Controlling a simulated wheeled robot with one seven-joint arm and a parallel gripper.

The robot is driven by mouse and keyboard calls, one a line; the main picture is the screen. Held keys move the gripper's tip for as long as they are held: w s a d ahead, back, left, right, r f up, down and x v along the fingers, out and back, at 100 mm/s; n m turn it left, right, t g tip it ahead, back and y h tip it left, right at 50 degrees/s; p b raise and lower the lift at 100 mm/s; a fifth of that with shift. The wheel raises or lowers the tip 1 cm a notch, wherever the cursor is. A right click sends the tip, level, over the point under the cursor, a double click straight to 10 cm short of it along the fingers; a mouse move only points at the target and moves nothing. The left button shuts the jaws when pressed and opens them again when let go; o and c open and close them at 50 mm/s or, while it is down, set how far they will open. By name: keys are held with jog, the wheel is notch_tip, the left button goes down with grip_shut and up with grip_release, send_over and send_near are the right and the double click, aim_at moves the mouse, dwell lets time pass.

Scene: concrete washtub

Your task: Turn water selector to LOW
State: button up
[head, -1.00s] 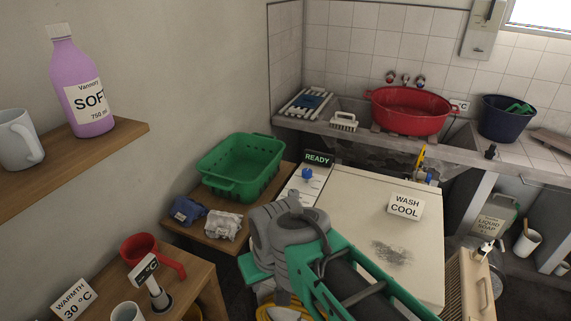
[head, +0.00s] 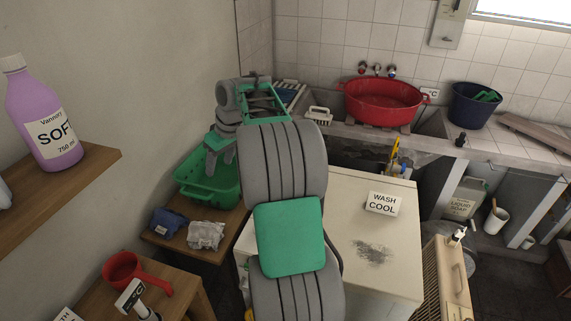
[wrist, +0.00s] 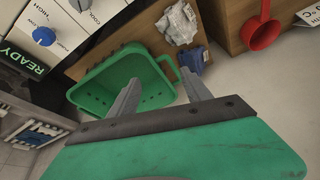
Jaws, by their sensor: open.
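The machine's white control panel (wrist: 62,22) is at the upper left of the wrist view. It carries a blue knob (wrist: 43,36) near the word HIGH. I cannot read which way either knob points. In the head view my arm hides the panel. My gripper (wrist: 158,80) is open and empty, with both fingers over the green basket and apart from the knobs. In the head view my gripper (head: 218,150) hangs above that basket.
The green basket (head: 190,192) stands on a wooden table (head: 172,243) beside the machine, with blue and grey cloths in front. A red ladle (wrist: 263,30) is at the wrist view's upper right.

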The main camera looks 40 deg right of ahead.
jog(key=s+d+f+n+p, duration=0.1)
jog(key=s+d+f, duration=0.15)
jog(key=d, duration=0.65)
jog(key=s+d+f+p, duration=0.1)
jog(key=d+f, duration=0.2)
jog(key=d, duration=0.5)
jog(key=s+d+f+n+p, duration=0.1)
jog(key=s+d+f+p, duration=0.15)
jog(key=d, duration=0.65)
jog(key=b+x, duration=0.2)
jog(key=x, duration=0.6)
jog(key=shift+w+d+f, duration=0.1)
jog(key=shift+w, duration=0.1)
jog(key=shift+w+f+t, duration=0.2)
jog(key=shift+f+t, duration=0.1)
jog(key=shift+f, duration=0.1)
grip_shut()
